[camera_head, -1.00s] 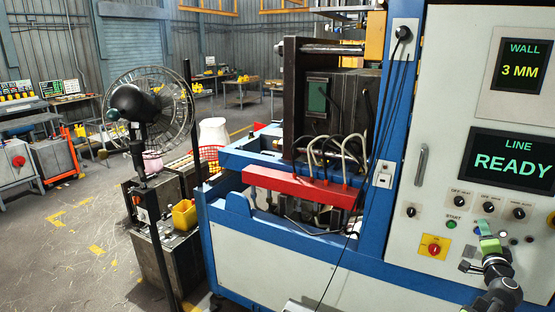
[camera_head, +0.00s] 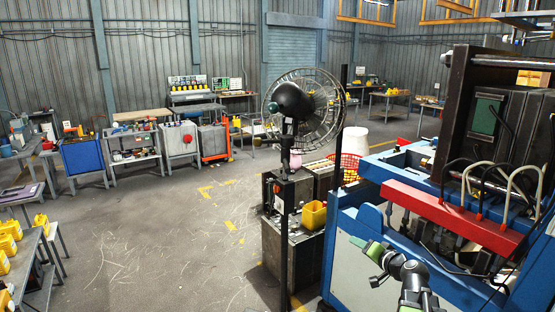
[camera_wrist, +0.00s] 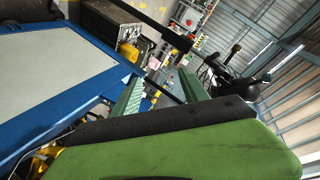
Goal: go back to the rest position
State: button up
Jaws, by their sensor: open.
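My gripper (camera_head: 368,246) has green fingers and stands at the lower right of the head view, in front of the white and blue machine (camera_head: 352,265). Its fingers point up and to the left. In the wrist view the two green fingers of my gripper (camera_wrist: 158,84) are spread apart with nothing between them. The machine's pale panel with its blue frame (camera_wrist: 60,85) fills the left of the wrist view.
A black stand fan (camera_head: 300,105) and a metal box with a yellow bin (camera_head: 313,214) stand left of the machine. A table with several yellow jerry cans (camera_head: 10,240) is at the lower left. Open floor (camera_head: 165,240) lies between.

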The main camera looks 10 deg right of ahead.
jog(key=s+a+f+n+g+y, duration=0.1)
jog(key=s+a+f+n+g, duration=0.25)
jog(key=a, duration=0.95)
jog(key=s+a+f+n+g+y, duration=0.1)
jog(key=a+f+n+g+y, duration=0.2)
jog(key=a+f, duration=0.65)
jog(key=s+a+f+n+g+h+b, duration=0.1)
jog(key=s+a+f+n+g+h, duration=0.2)
jog(key=s, duration=0.4)
jog(key=s+d+f+m+g+h, duration=0.1)
jog(key=s+d+m+g+h, duration=0.1)
jog(key=s+d+g+h, duration=0.2)
jog(key=s+d, duration=0.1)
jog(key=s, duration=0.1)
jog(key=shift+s+d+f+m, duration=0.15)
jog(key=shift+s+d+m, duration=0.15)
jog(key=shift+m, duration=0.05)
jog(key=shift+c, duration=0.4)
